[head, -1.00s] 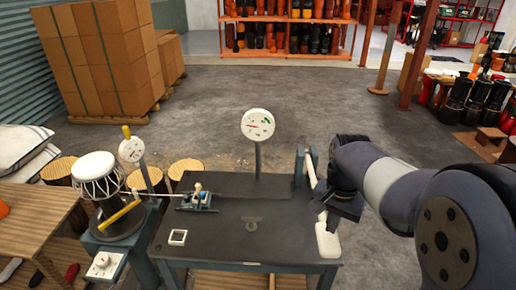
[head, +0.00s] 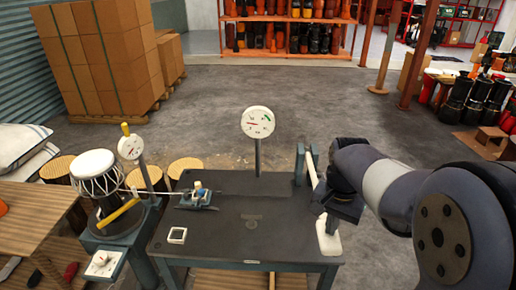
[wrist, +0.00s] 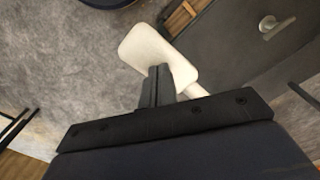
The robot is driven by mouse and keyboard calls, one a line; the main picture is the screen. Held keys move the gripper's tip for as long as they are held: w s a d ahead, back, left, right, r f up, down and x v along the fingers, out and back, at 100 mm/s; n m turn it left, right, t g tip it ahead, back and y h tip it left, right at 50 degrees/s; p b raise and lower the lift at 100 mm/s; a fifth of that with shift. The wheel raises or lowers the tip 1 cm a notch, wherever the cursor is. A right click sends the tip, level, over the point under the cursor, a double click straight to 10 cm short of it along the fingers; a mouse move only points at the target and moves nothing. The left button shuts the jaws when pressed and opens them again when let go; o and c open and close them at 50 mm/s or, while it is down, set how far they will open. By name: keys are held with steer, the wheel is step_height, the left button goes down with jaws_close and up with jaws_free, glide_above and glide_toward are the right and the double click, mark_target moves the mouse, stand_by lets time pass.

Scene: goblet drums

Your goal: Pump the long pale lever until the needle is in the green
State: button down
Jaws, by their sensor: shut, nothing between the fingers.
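The long pale lever (head: 311,168) runs from a post on the right of the dark bench toward the near edge and ends in a wide white paddle (head: 328,240). My gripper (head: 332,213) is shut and empty at the paddle's far end, partly hiding the lever. In the wrist view my shut fingers (wrist: 158,80) overlap the paddle (wrist: 152,48) and shaft; I cannot tell if they touch. The round white gauge (head: 258,122) stands at the back of the bench. Its red needle points left, away from the green band at its upper right.
The dark bench (head: 225,240) carries a small blue clamp device (head: 197,196) and a white square frame (head: 177,236). A white goblet drum (head: 97,175) and a second gauge (head: 131,147) stand left. Grey floor is free behind the bench.

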step_height(320, 180, down, 16)
steer(key=b, duration=1)
steer(key=r+p, duration=1.5)
steer(key=r, duration=0.3)
steer(key=shift+s+r, duration=0.1)
steer(key=shift+s, duration=0.1)
steer(key=shift+f, duration=0.25)
step_height(320, 180, down, 18)
steer(key=b, duration=1.3)
steer(key=r+p, duration=1.5)
steer(key=r, duration=0.3)
steer(key=shift+s+r, duration=0.2)
steer(key=shift+f, duration=0.2)
